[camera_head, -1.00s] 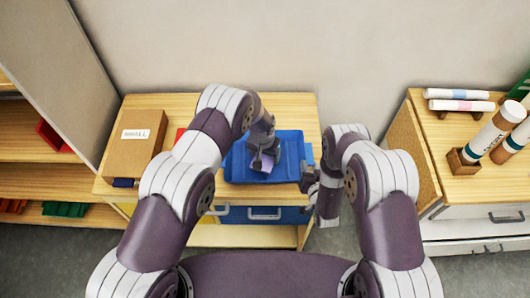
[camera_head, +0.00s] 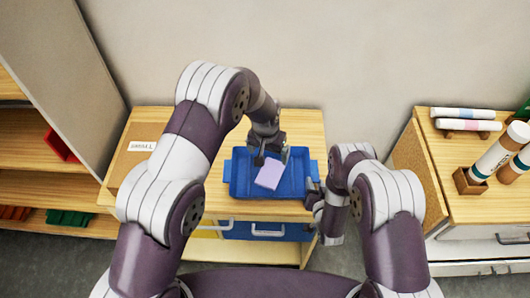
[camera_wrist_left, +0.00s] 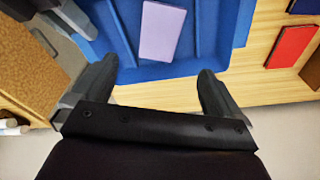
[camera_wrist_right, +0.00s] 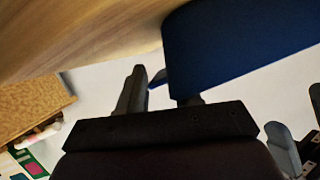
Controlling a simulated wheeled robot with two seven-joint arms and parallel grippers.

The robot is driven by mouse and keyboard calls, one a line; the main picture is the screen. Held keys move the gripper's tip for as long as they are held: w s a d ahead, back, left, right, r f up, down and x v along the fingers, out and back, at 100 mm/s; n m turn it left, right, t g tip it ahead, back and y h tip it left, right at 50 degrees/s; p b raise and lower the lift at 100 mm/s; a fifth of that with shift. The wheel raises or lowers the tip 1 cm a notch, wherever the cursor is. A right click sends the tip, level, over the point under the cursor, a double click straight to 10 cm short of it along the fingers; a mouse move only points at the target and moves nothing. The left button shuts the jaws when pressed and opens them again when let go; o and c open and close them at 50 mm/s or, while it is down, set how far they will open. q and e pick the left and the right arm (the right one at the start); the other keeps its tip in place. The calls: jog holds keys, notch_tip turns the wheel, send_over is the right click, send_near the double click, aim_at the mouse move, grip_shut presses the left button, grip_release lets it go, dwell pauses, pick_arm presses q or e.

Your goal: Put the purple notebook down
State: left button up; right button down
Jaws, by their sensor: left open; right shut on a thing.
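The purple notebook (camera_head: 269,174) lies flat, a little turned, inside the blue tray (camera_head: 238,188) on the wooden table. In the left wrist view the notebook (camera_wrist_left: 161,30) rests on the ribbed tray floor, beyond my fingertips. My left gripper (camera_head: 271,157) is open and empty above the tray, apart from the notebook; its spread fingers (camera_wrist_left: 158,70) show in the left wrist view. My right gripper (camera_head: 312,190) is shut on the tray at its right end. In the right wrist view the tray's blue side (camera_wrist_right: 235,45) hides one of its fingers.
A brown box (camera_head: 133,158) marked SMALL stands left of the tray, partly behind my left arm. A red item (camera_wrist_left: 291,46) lies on the table beside the tray. Drawers are below the tray. A side cabinet (camera_head: 470,200) with rolls stands at the right, across a gap.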

pick_arm(q)
jog(key=s+a+r+n, duration=0.2)
jog(key=s+a+r, duration=0.4)
jog(key=a+r, duration=0.35)
pick_arm(e)
jog(key=shift+s+f, duration=0.1)
jog(key=shift+f, duration=0.1)
jog(key=shift+r, duration=0.1)
jog(key=c, duration=1)
grip_release()
jog(key=o, duration=0.3)
pick_arm(q)
jog(key=s+a+r+n, duration=0.1)
jog(key=s+a, duration=0.3)
jog(key=s, duration=0.4)
jog(key=s+a+r+n, duration=0.1)
jog(key=s+a+r, duration=0.2)
jog(key=s, duration=0.4)
jog(key=shift+s+a+r+y, duration=0.3)
jog(key=shift+s+a+r, duration=0.1)
jog(key=shift+r, duration=0.4)
